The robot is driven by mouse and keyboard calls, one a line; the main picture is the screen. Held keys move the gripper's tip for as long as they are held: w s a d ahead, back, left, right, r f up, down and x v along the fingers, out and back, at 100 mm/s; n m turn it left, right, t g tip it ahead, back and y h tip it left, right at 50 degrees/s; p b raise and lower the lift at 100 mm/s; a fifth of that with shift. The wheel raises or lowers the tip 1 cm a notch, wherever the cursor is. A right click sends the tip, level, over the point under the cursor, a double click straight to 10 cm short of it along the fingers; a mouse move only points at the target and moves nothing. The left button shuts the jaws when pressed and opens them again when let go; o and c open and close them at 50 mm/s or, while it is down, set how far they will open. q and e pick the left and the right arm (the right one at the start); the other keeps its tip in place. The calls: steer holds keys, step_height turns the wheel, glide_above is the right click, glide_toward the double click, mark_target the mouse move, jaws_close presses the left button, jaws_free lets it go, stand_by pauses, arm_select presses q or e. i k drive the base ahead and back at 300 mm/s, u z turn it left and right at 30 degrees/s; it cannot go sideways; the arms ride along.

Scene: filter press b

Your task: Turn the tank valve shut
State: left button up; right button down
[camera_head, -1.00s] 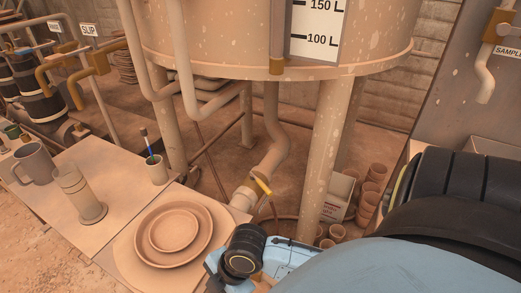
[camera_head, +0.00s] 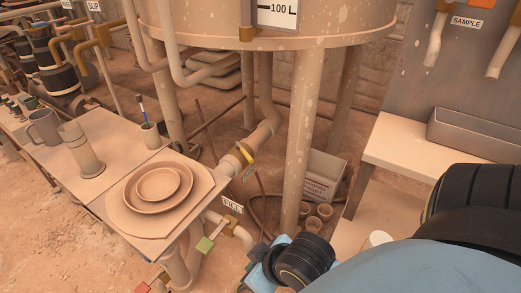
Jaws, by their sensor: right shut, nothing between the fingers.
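The tank (camera_head: 300,38) stands on legs, its pipe curving down below. On that pipe's lower end sits a valve with a yellow lever (camera_head: 245,153), slanting down to the right. A small tag hangs beside it, too small to read. My right arm comes in from the lower right. My right gripper (camera_head: 252,279) is at the bottom edge, below and apart from the lever, mostly hidden by my own wrist. It is shut and empty. My left gripper is out of view.
Below the lever are a FILL sign (camera_head: 232,204), a brown-yellow valve handle (camera_head: 230,221) and a green handle (camera_head: 205,245). The table at left holds stacked plates (camera_head: 158,185), a mug (camera_head: 45,128) and a brush cup (camera_head: 151,136). A bench (camera_head: 400,139) stands right.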

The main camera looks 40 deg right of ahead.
mark_target(244, 152)
steer(key=z, duration=0.8)
steer(key=i, duration=0.75)
steer(key=z, duration=0.15)
